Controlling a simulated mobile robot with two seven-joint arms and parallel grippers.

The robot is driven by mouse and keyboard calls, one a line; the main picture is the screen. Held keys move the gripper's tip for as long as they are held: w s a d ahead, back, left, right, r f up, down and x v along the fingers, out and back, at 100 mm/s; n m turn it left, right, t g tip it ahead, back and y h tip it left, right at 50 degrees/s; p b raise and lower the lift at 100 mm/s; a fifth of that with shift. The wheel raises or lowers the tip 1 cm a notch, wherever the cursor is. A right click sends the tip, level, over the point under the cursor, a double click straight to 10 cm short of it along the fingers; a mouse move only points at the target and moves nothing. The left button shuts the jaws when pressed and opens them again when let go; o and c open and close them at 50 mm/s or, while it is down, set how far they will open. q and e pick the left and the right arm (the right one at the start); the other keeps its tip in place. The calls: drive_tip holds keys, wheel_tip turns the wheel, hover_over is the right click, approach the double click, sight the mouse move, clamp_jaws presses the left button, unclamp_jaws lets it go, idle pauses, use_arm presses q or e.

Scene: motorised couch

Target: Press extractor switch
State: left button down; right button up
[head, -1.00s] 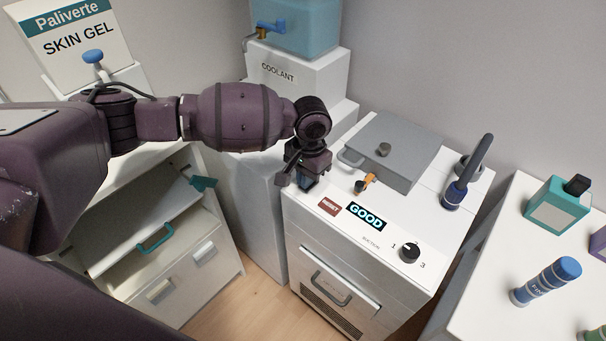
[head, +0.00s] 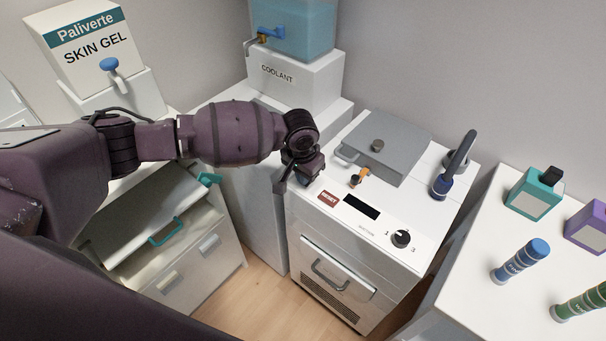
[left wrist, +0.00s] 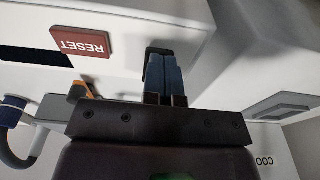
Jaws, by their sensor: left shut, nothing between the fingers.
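The extractor is a white cabinet (head: 395,262) with a grey lid (head: 385,147) in the middle of the head view. Its top has a red RESET button (head: 328,198), a dark, blank display (head: 361,207) and a black dial (head: 401,239). In the left wrist view a small dark part, probably the switch (left wrist: 158,45), sits on the white panel right at my fingertips; whether they touch it I cannot tell. My left gripper (head: 306,181) is over the panel's left edge. Its blue fingers (left wrist: 163,75) are together and empty. The right gripper is out of view.
An orange-and-dark fitting (head: 360,177) stands near the lid, and a dark blue handle (head: 452,168) to its right. The coolant tank (head: 292,30) is behind. A white table (head: 480,285) with bottles is at right.

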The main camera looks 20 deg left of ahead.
use_arm(q)
drive_tip(key=shift+w+d+f, duration=0.2)
drive_tip(key=shift+w+f, duration=0.1)
drive_tip(key=shift+f, duration=0.05)
drive_tip(key=shift+w+r, duration=0.15)
drive_tip(key=shift+r, duration=0.05)
